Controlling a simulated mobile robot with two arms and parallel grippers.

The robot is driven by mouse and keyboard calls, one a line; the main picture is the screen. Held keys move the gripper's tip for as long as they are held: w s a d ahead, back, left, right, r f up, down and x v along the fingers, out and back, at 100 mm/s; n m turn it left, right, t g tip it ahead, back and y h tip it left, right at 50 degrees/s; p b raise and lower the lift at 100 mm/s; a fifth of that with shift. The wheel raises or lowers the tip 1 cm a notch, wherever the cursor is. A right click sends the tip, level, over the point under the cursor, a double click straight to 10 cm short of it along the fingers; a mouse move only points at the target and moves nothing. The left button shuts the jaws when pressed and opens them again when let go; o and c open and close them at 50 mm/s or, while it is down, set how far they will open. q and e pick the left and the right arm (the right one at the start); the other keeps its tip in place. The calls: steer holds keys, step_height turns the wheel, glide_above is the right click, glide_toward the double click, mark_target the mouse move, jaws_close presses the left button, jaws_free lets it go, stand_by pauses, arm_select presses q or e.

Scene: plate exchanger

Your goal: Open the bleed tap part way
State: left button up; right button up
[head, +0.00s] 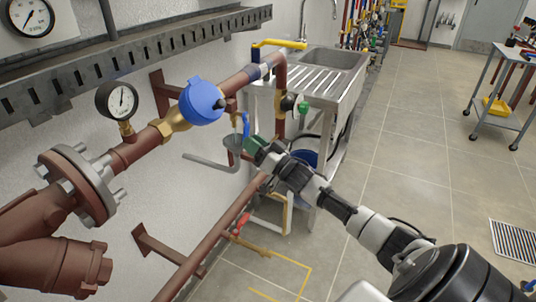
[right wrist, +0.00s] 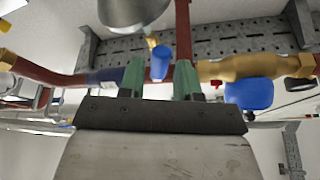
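The bleed tap looks to be the small tap with a blue handle (head: 246,123) on the red pipework, just above a grey funnel (head: 234,142). My right gripper (head: 256,144) reaches in from the lower right, close to the tap and funnel. In the right wrist view its two green fingers (right wrist: 159,80) stand apart, with the blue handle (right wrist: 160,62) seen between their tips. Nothing is held, and I cannot tell if a finger touches the handle. The funnel also shows at the top of the right wrist view (right wrist: 134,12). My left gripper is out of view.
A large blue cap (head: 202,102) and a pressure gauge (head: 118,101) sit on the pipe to the left. A yellow lever (head: 280,44) and a green knob (head: 303,107) are near the steel sink (head: 335,58). Open floor lies to the right, with a trolley (head: 498,102).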

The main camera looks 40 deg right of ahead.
steer(key=v, duration=0.7)
steer(key=shift+s, duration=0.35)
steer(key=shift+d+f, duration=0.1)
steer(key=shift+f, duration=0.05)
steer(key=s+a+f+m+g+h+p, duration=0.1)
steer(key=s+f+g+h+p, duration=0.35)
steer(key=f, duration=1.05)
steer(key=s+a+f+g+h+p, duration=0.15)
steer(key=s+f+g, duration=0.45)
steer(key=f, duration=0.9)
steer(key=s+a+f+n+g+p, duration=0.15)
steer(key=s+a+f+g, duration=0.35)
steer(key=s+f, duration=0.8)
steer(key=s+a+f+n+g, duration=0.1)
steer(key=s+a, duration=0.3)
steer(key=s, duration=0.3)
steer(key=s+a+f+n+g+p, duration=0.1)
steer(key=s+a+g, duration=0.1)
steer(key=s+a, duration=0.2)
steer(key=s+a+f+n+g+p, duration=0.1)
steer(key=s+a, duration=0.3)
steer(key=s, duration=0.7)
steer(key=shift+a+f+g+y, duration=0.35)
steer(key=shift+f+g, duration=0.1)
steer(key=shift+g, duration=0.1)
